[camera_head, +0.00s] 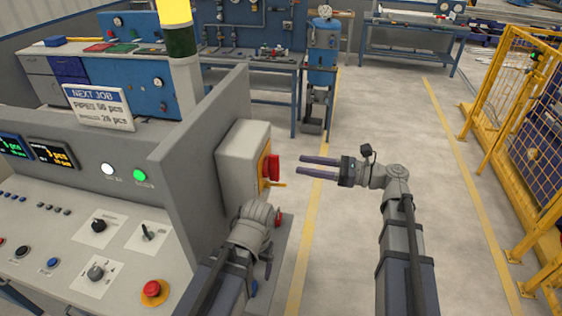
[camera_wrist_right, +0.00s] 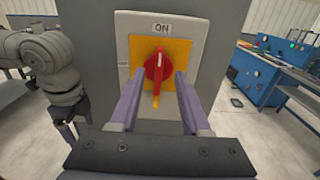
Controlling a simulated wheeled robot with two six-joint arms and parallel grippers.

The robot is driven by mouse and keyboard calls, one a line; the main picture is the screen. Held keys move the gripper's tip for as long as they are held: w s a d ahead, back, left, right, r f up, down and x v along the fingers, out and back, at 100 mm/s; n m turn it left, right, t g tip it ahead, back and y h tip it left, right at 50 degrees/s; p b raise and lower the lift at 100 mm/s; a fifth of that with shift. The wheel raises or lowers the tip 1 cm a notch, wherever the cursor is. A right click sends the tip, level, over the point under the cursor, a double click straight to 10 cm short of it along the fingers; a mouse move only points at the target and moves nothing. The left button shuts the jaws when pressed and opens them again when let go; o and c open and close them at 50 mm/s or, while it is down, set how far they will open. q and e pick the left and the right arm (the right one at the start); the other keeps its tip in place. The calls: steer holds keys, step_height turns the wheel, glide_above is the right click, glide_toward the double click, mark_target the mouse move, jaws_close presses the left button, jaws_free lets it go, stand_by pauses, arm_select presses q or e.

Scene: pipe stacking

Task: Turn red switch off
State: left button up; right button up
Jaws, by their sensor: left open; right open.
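The red switch (camera_head: 272,168) is a rotary knob on a yellow plate (camera_head: 262,172), on the side of a grey box (camera_head: 240,150). In the right wrist view the knob (camera_wrist_right: 155,68) stands upright below a label reading "ON" (camera_wrist_right: 161,28). My right gripper (camera_head: 299,165) is open and empty, its fingers pointing at the knob from the right. In its wrist view the two fingers lie either side of the knob's lower part, seemingly still short of it. My left gripper (camera_head: 261,277) hangs low beside the console, below the box, fingers pointing down; it is open and holds nothing visible.
The grey console (camera_head: 60,240) with buttons and a red emergency stop (camera_head: 154,290) fills the left side. A yellow fence (camera_head: 500,130) stands at right. Workbenches (camera_head: 250,65) stand at the back. The floor (camera_head: 400,120) behind my right arm is clear.

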mark_target(279, 161)
steer(key=x, duration=0.7)
steer(key=shift+a, duration=0.25)
jaws_close()
stand_by(0.4)
